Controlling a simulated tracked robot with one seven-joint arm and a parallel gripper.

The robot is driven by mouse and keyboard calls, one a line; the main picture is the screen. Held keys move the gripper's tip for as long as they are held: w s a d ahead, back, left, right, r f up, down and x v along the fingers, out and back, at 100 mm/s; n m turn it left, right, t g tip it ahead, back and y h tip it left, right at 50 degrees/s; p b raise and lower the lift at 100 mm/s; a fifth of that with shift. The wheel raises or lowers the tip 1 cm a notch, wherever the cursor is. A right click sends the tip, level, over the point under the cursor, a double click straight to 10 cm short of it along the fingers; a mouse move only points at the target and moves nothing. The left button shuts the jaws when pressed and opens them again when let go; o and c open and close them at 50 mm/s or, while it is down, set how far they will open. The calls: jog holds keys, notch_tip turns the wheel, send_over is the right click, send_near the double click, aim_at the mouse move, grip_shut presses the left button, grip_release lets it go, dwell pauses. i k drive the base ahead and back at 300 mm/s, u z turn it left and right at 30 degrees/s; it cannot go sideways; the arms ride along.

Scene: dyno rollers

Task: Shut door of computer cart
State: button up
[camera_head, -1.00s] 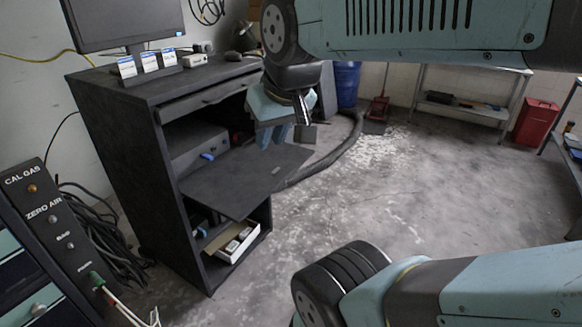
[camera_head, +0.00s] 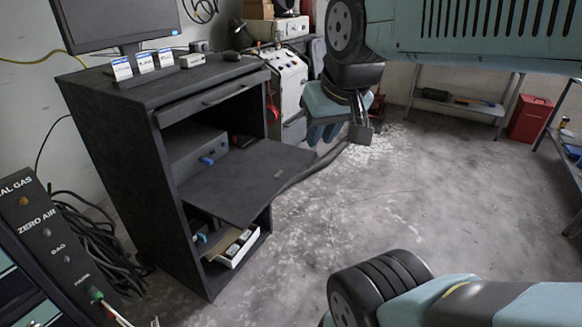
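The black computer cart (camera_head: 115,165) stands at the left with a monitor (camera_head: 115,18) on top. Its door (camera_head: 245,180) is hinged down and sticks out from the front as a flat panel, with a small latch near its outer edge. Inside above the door is a grey box-like unit (camera_head: 192,150). My gripper (camera_head: 322,135) hangs to the right of the door's far outer corner, over the floor in the picture.
An open lower shelf of the cart holds a white box (camera_head: 237,248). A grey wheeled machine (camera_head: 287,85) stands behind the cart. A control panel (camera_head: 45,235) is at lower left.

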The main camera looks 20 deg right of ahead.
aim_at(235, 195)
jog(key=z, duration=0.1)
jog(key=i, duration=1)
jog(key=u, duration=0.1)
